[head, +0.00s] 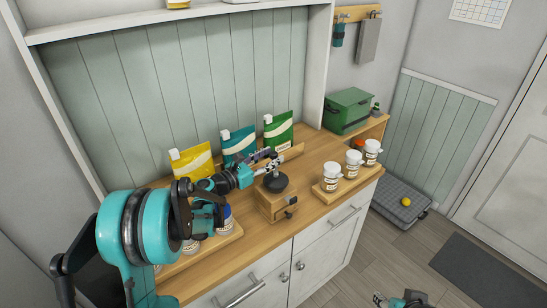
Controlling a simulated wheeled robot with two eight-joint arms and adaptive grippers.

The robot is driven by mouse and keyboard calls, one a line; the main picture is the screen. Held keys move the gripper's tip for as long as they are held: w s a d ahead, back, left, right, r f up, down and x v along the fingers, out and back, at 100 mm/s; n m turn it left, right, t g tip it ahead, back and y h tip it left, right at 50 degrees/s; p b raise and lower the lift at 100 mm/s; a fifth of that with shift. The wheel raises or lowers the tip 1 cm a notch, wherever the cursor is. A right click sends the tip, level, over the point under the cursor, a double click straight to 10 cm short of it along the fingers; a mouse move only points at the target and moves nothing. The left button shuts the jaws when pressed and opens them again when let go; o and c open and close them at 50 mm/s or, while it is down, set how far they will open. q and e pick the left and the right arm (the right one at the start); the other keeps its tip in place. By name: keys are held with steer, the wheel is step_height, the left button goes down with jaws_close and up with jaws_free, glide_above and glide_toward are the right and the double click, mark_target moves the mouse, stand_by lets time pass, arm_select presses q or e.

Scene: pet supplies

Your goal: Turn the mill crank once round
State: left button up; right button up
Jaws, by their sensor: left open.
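The mill stands on the wooden counter, a wooden box (277,205) with a dark round top (276,182) and a small knob on its front. My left gripper (268,162) is open just above the mill's top, at the crank. The fingers overlap the crank, so its arm and handle are hard to make out, and I cannot tell whether they touch it. My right gripper (382,299) is low at the bottom edge, over the floor and away from the counter; its fingers are too small and cut off to read.
Yellow (192,165), teal (238,146) and green (279,131) pouches stand behind the mill. White jars on a wooden tray (345,188) stand to its right, and more jars stand left, partly behind my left arm. A green box (347,110) sits at the counter's far end.

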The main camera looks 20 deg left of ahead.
arm_select(q)
steer(key=shift+w+d, duration=0.4)
steer(key=shift+w, duration=0.2)
jaws_close()
steer(key=shift+d, duration=0.1)
